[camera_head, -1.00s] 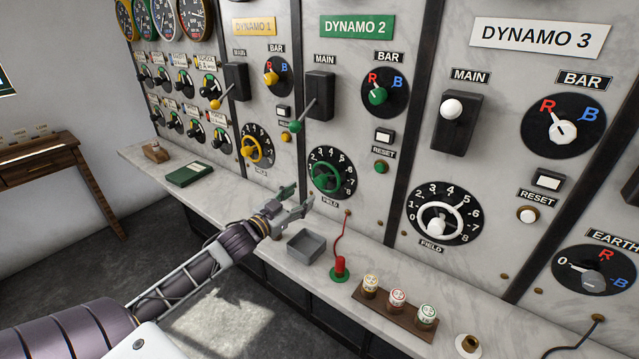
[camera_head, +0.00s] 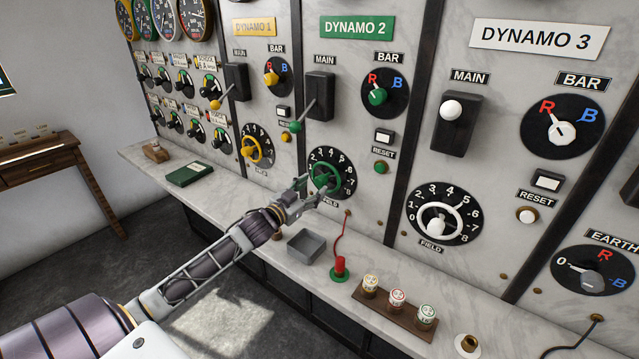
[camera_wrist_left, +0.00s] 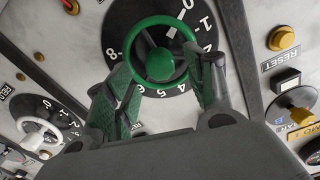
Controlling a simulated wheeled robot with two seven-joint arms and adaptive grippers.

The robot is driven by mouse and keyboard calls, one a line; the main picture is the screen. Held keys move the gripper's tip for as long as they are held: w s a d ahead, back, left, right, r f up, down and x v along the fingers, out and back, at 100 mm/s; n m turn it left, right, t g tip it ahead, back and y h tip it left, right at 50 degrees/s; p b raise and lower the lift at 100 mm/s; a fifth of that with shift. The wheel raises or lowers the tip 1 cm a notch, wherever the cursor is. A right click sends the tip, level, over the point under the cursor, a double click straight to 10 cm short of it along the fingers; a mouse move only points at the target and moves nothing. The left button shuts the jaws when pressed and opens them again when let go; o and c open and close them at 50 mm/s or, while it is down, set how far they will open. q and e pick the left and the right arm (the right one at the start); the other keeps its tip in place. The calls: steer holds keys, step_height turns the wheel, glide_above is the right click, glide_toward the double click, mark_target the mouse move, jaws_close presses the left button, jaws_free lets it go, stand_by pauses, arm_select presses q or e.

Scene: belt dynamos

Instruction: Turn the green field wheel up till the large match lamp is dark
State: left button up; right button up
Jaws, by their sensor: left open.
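The green field wheel (camera_head: 326,178) sits on a black numbered dial on the DYNAMO 2 panel. It also shows in the left wrist view (camera_wrist_left: 160,62), where a white mark on the wheel's side points near 0. My left gripper (camera_head: 311,190) is at the wheel's lower left in the head view. In the left wrist view its fingers (camera_wrist_left: 164,76) are spread on either side of the wheel, open. I cannot tell whether they touch the rim. My right gripper is not in view. I cannot pick out a large match lamp in these views.
The DYNAMO 2 main switch lever (camera_head: 310,107) juts out above the wheel. A grey tray (camera_head: 305,246), a red plug with a cord (camera_head: 340,268) and a rack of jars (camera_head: 397,303) stand on the ledge below. A green book (camera_head: 189,174) lies further left.

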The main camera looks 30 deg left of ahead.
mark_target(318, 184)
arm_select(q)
steer(key=shift+w+d, duration=0.2)
steer(key=shift+w, duration=2.1)
steer(key=shift+c, duration=0.4)
steer(key=c, duration=0.9)
